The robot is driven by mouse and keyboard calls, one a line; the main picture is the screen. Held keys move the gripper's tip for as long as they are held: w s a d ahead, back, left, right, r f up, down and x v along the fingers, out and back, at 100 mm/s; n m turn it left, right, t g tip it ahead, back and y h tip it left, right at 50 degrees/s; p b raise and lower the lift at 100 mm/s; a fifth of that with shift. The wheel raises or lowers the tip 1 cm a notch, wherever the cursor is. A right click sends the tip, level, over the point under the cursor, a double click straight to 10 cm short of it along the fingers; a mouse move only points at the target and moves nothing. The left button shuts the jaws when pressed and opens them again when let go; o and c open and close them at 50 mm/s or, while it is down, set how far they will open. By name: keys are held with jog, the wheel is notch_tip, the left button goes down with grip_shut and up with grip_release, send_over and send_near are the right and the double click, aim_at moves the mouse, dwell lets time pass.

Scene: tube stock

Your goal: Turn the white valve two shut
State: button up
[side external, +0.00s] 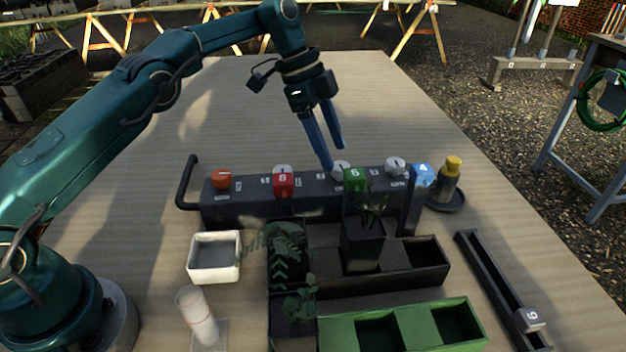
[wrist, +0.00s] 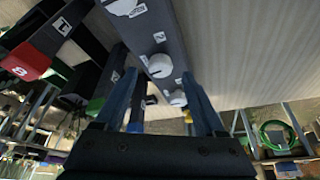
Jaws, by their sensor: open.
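A dark valve block (side external: 250,208) lies across the table with a row of knobs on top. Three knobs are white: a left one (side external: 283,168) partly behind a red cube, a middle one (side external: 341,166), and a right one (side external: 395,164). My gripper (side external: 334,157) is open and empty, pointing down close to the middle white knob. In the wrist view the fingers (wrist: 159,78) straddle the line of a white knob (wrist: 158,66); contact cannot be told. Another white knob (wrist: 178,98) shows beyond.
An orange knob (side external: 221,179) is at the block's left end. Dark and green bins (side external: 470,345) fill the front. The table behind the block is clear.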

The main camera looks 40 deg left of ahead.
jog(key=shift+s+a+r, duration=0.1)
jog(key=shift+a+r, duration=0.1)
jog(key=shift+a, duration=0.2)
jog(key=s+a, duration=0.3)
jog(key=a, duration=0.7)
jog(key=shift+s+a, duration=0.3)
jog(key=shift+a, duration=0.1)
jog(key=r+n+t+y, duration=0.2)
jog(key=n+t, duration=0.1)
jog(key=n, duration=0.6)
send_over(340, 165)
jog(key=s+a, duration=0.2)
jog(key=shift+f, duration=0.2)
jog(key=shift+s+d, duration=0.1)
jog(key=shift+d, duration=0.35)
jog(key=shift+x, duration=2.5)
jog(key=shift+s, duration=0.1)
